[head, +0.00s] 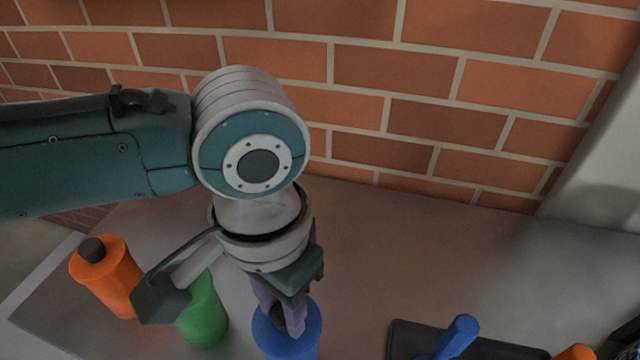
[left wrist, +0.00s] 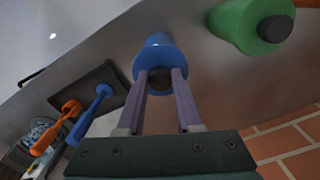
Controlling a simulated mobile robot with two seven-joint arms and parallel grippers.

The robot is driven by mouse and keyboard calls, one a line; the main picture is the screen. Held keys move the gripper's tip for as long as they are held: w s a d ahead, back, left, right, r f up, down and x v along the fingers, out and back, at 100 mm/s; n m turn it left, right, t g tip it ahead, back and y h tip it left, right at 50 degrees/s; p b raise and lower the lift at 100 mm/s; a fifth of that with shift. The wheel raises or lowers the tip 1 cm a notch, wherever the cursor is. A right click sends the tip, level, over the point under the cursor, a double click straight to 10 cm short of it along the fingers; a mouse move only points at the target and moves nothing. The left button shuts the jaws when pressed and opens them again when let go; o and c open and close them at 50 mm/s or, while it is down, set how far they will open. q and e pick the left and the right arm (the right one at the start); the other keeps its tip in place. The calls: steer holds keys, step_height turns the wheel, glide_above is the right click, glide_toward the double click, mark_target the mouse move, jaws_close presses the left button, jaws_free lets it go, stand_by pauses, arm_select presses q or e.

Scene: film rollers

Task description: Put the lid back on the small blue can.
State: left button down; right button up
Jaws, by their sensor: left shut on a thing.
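The small blue can (head: 287,343) stands on the counter at the bottom middle of the head view. In the left wrist view the blue can (left wrist: 158,48) lies straight beyond the fingers. My left gripper (head: 290,322) points down over the can's top. Its two fingers (left wrist: 160,76) are shut on a dark lid (left wrist: 160,80) at the can's mouth. The fingers partly hide the lid in the head view. I cannot tell whether the lid is seated or just above the opening. My right gripper is not in view.
An orange can (head: 108,280) with a dark lid and a green can (head: 203,315) stand left of the blue one. A dark mat (head: 405,338) at the right bears blue-handled (head: 457,335) and orange-handled (left wrist: 62,122) tools. A brick wall (head: 420,100) rises behind. The counter's back right is clear.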

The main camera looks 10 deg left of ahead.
arm_select(q)
jaws_free()
stand_by(0.5)
step_height(320, 180, up, 7)
steer(key=p, duration=0.8)
stand_by(0.5)
steer(key=shift+c, duration=0.2)
jaws_close()
stand_by(0.5)
stand_by(0.4)
steer(key=shift+f, duration=0.15)
steer(key=shift+f+b, duration=2.05)
steer(key=shift+f, duration=0.95)
